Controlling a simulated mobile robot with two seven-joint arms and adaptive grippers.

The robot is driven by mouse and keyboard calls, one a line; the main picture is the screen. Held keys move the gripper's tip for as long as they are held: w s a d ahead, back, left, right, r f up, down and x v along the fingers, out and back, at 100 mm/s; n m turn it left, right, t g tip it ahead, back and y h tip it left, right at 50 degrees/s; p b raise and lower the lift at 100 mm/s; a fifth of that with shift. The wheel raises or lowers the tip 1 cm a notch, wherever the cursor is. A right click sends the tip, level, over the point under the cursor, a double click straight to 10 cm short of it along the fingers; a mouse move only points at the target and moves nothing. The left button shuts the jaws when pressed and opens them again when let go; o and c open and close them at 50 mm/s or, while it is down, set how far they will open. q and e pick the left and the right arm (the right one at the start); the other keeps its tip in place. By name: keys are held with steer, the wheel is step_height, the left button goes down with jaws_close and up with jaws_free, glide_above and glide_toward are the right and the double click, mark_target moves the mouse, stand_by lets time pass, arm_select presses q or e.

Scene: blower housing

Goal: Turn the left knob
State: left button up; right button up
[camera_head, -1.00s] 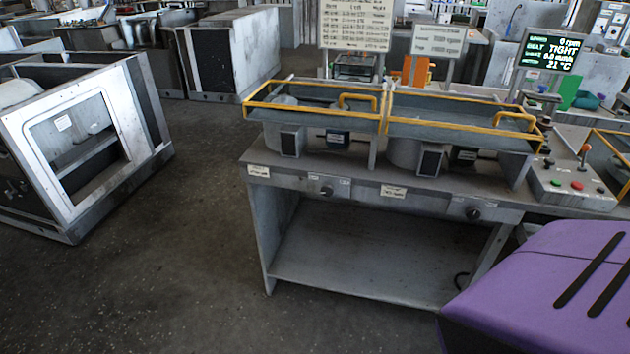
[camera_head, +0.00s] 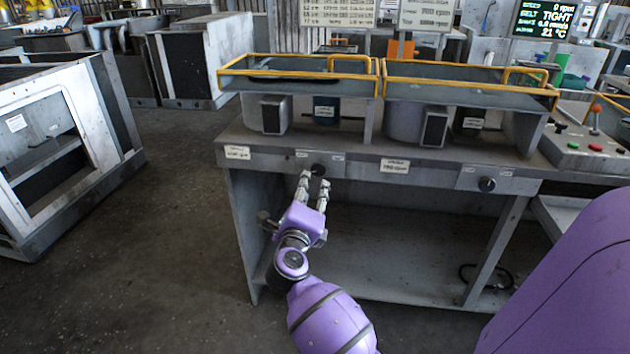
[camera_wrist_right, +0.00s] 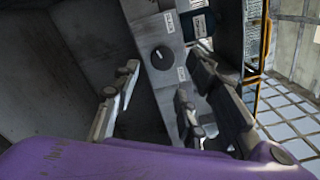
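The left knob (camera_head: 318,169) is a small dark round knob on the grey front panel of the bench, between small white labels. It shows larger in the right wrist view (camera_wrist_right: 162,58), with a light mark on its face. My right gripper (camera_head: 314,183) is just in front of and slightly below this knob in the head view. In the right wrist view my right gripper (camera_wrist_right: 158,84) has its fingers spread apart, with the knob showing beyond the gap between them. The gap is empty, and I cannot tell any contact with the knob. My left gripper is not in view.
A right knob (camera_head: 487,184) sits on the same panel. Yellow-railed trays (camera_head: 465,75) stand above the bench. A control box (camera_head: 585,148) with buttons is at the right. Open floor (camera_head: 185,215) lies left of the bench.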

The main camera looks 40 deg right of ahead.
mark_target(317, 174)
steer(key=shift+g, duration=0.3)
steer(key=x, duration=0.7)
steer(key=shift+w+d+f+b, duration=0.1)
steer(key=shift+d+b, duration=0.3)
steer(key=shift+d, duration=0.05)
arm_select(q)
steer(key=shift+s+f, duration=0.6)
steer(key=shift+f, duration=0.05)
arm_select(e)
jaws_close()
steer(key=n+p, duration=0.1)
steer(key=p, duration=0.2)
steer(key=shift+a+p, duration=0.1)
steer(key=shift+p, duration=0.45)
steer(key=shift+n+p, duration=0.3)
steer(key=shift+n, duration=0.1)
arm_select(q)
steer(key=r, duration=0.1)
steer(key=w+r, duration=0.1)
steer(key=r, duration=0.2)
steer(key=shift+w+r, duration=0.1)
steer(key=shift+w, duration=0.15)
arm_select(e)
steer(key=shift+f, duration=0.2)
